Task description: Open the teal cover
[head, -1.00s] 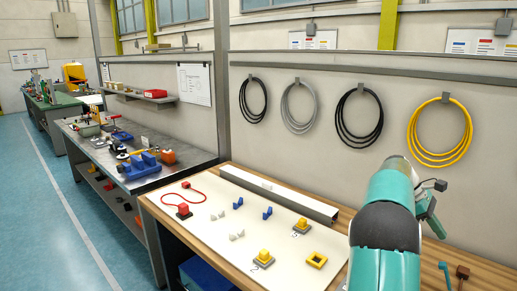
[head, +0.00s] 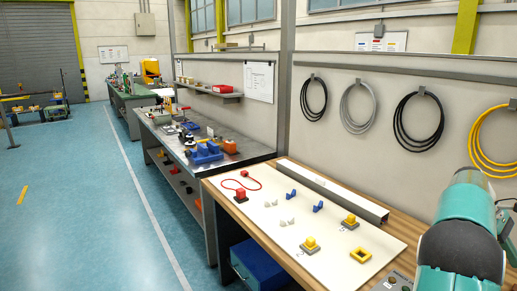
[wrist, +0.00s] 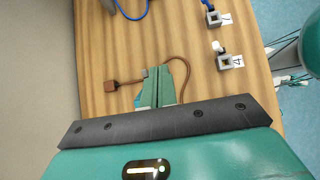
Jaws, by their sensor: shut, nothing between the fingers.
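I cannot make out a teal cover in either view. My gripper (wrist: 165,72) shows in the wrist view as two green fingers close together. It is shut and empty, above the wooden bench top (wrist: 235,95). A brown plug (wrist: 112,86) on a brown cable lies to the left of the fingers, and the cable runs behind them to the right. A small blue piece shows beside the fingers, mostly hidden. In the head view my teal arm fills the lower right and hides part of the bench.
In the wrist view two grey blocks (wrist: 229,61) with plugs sit near the bench's right edge.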

